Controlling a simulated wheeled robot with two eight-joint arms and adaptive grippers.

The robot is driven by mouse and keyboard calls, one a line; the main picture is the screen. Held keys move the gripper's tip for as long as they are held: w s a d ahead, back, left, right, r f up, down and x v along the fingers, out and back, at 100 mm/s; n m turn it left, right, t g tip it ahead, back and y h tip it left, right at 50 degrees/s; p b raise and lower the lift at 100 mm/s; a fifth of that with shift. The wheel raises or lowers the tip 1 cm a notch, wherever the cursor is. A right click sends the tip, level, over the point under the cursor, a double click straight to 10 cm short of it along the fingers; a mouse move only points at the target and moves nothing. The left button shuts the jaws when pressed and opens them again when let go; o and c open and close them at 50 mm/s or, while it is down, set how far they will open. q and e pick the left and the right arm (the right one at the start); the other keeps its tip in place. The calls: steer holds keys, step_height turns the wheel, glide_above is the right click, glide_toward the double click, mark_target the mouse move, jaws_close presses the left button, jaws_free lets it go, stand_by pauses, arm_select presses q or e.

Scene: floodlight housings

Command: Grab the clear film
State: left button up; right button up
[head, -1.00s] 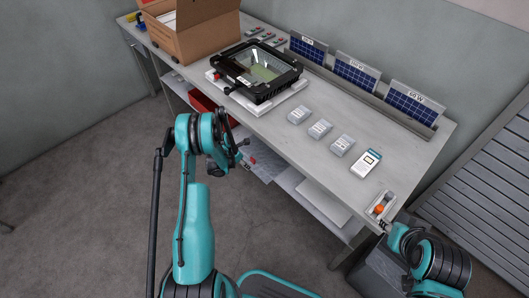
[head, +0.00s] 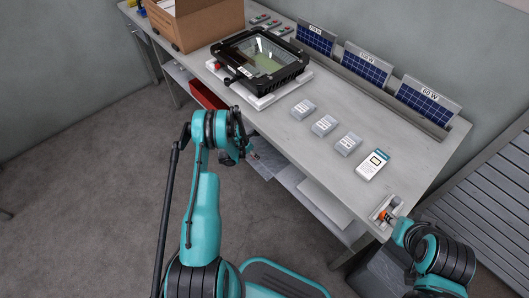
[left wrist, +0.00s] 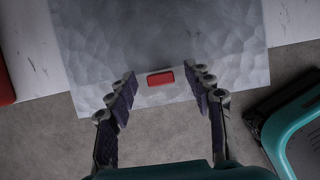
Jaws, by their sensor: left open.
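The clear film (left wrist: 155,30) is a see-through, wrinkled sheet that fills the upper middle of the left wrist view. A red tab (left wrist: 160,78) sits at its near edge. In the head view, part of the film (head: 272,166) sticks out at the lower shelf, below the table's front edge. My left gripper (left wrist: 161,92) is open and empty, its fingers on either side of the red tab. In the head view my left gripper (head: 238,150) is partly hidden by its own wrist. My right gripper (head: 393,220) is by a small tray holding an orange item (head: 384,215); its fingers are too small to read.
The table (head: 285,145) bears a black floodlight housing (head: 262,60), a cardboard box (head: 195,22), several grey packs (head: 324,125), a white-and-blue device (head: 372,165) and solar panels (head: 366,66). A red bin (head: 208,95) is under the table. The floor at left is clear.

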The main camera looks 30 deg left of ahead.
arm_select(q)
steer(key=shift+x, duration=0.9)
steer(key=shift+r, duration=0.1)
steer(key=shift+c, duration=0.3)
steer(key=c, duration=0.9)
steer(key=shift+o, duration=0.2)
